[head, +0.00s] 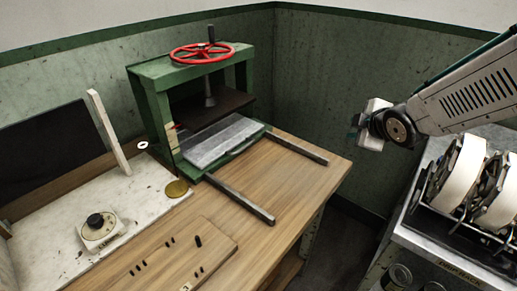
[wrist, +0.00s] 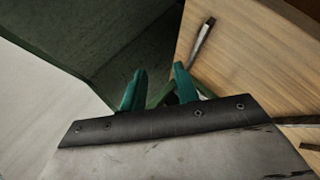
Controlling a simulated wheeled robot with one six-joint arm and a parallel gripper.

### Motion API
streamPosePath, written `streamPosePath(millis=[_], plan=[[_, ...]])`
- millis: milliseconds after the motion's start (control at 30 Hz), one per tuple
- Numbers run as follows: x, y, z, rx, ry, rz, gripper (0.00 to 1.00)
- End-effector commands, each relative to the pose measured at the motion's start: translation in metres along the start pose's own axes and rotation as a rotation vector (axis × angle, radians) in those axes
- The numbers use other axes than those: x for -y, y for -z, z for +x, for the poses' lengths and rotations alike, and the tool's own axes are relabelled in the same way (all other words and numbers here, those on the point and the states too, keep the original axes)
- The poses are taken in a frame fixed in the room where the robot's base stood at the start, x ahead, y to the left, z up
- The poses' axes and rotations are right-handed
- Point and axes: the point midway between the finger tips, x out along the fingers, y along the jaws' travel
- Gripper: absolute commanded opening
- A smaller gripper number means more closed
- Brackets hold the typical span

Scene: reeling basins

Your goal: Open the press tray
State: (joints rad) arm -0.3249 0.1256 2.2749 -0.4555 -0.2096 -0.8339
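The press (head: 160,105) is a green frame with a red handwheel (head: 203,53) on top and a dark pressing plate (head: 212,109) raised inside. Under that plate lies the press tray (head: 212,146), a flat grey slab with a green edge, with a gap between them. Two dark rails (head: 240,199) run from the press over the table. My gripper (head: 353,133) is in the air right of the press, apart from the tray. In the wrist view its two teal fingers (wrist: 160,69) stand apart with nothing between them. The tray is not identifiable in the wrist view.
The wooden table (head: 300,190) is clear between the rails. A rail end (wrist: 203,35) shows in the wrist view. A white board with a dial (head: 100,226) lies left. A machine with white reels (head: 465,170) stands right, beyond a floor gap.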

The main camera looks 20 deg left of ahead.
Motion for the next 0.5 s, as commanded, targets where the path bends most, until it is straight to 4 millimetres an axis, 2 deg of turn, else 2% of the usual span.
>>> streamPosePath(millis=[33,100,200,333,400,500], plan=[[0.013,0.023,0.029,-0.083,-0.009,-0.1,0.31],[0.028,0.057,0.059,-0.212,-0.049,-0.241,0.31],[0.056,0.102,0.091,-0.39,-0.112,-0.406,0.31],[0.094,0.147,0.113,-0.579,-0.193,-0.548,0.31],[0.111,0.163,0.118,-0.653,-0.229,-0.595,0.31],[0.126,0.177,0.121,-0.719,-0.265,-0.631,0.31]])
